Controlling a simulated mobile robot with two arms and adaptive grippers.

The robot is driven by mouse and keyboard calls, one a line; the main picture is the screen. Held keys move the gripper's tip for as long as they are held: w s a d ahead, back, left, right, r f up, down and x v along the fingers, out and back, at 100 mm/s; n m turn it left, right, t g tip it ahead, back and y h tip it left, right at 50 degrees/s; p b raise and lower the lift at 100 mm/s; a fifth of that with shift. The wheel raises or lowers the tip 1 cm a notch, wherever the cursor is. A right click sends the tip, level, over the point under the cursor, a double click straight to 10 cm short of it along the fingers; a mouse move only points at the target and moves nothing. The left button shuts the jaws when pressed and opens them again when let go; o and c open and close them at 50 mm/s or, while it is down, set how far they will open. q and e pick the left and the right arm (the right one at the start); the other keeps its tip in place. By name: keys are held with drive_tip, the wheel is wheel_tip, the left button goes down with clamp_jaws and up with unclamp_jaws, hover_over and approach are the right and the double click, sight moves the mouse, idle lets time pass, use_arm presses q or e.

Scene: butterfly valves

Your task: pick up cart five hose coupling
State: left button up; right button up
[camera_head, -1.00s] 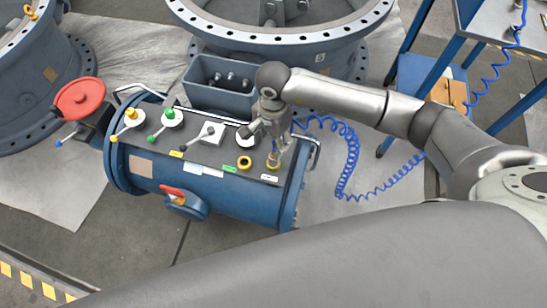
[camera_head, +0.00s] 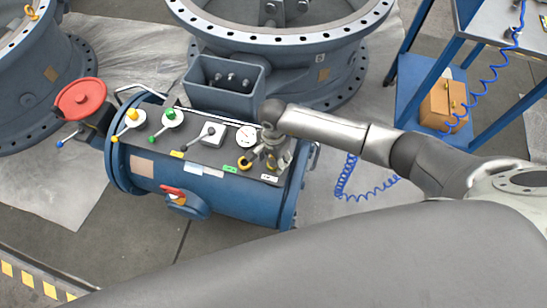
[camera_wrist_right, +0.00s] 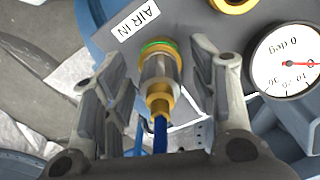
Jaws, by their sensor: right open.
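The hose coupling (camera_wrist_right: 160,75), brass and silver with a green ring, stands at the port beside the "AIR IN" label (camera_wrist_right: 138,18) in the right wrist view. A blue hose (camera_wrist_right: 160,135) runs from its near end. My right gripper (camera_wrist_right: 160,58) is open, with one finger on each side of the coupling and visible gaps to both. In the head view, my right gripper (camera_head: 268,158) is low over the right end of the blue cylinder's panel (camera_head: 225,148) and largely hides the coupling. My left gripper is not in view.
A large flanged valve (camera_head: 280,75) is behind. A blue-framed bench (camera_head: 420,80) stands farther right.

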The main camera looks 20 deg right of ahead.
drive_tip(key=shift+c, duration=0.2)
drive_tip(key=c, duration=1)
drive_tip(key=shift+w+r, duration=0.1)
drive_tip(key=shift+r, duration=0.05)
